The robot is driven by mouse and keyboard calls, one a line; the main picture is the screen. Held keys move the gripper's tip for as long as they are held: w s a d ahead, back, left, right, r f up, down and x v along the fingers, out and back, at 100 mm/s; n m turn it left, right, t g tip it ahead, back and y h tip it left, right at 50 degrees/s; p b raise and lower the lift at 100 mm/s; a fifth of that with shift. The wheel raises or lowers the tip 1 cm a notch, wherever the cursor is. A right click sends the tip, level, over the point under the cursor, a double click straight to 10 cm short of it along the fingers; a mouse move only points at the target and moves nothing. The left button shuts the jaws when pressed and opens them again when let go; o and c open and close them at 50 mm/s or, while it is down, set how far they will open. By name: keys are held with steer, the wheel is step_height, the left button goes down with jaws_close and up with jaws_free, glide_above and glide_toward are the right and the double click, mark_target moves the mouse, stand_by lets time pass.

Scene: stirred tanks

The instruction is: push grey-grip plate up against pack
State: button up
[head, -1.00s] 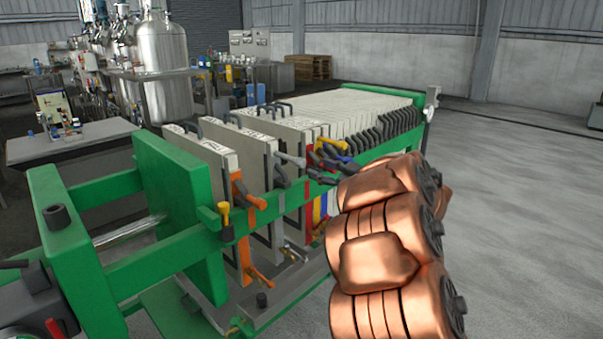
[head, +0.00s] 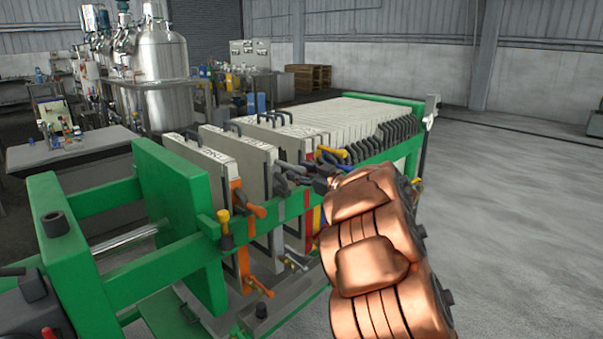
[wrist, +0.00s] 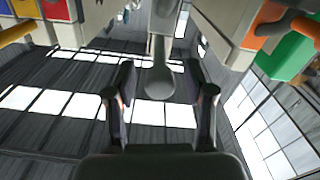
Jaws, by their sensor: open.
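The grey-grip plate (head: 236,147) hangs in the green press frame, between the orange-grip plate (head: 203,157) and the pack (head: 335,122). Its light grey grip (head: 291,168) points out to the near side. In the wrist view the grey grip (wrist: 160,78) lies between my two fingers. My gripper (wrist: 160,98) is open, with room on both sides of the grip. Gaps show between this plate and its neighbours on both sides. In the head view my gripper (head: 311,180) is dark, small and partly hidden by my copper-coloured arm.
The green side rail (head: 180,250) runs along the near side under the grips. The orange grip (head: 258,211) and a yellow grip (head: 332,151) stick out on either side of my gripper. Open floor (head: 510,230) lies to the right.

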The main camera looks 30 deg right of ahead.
jaws_close()
stand_by(0.3)
stand_by(0.3)
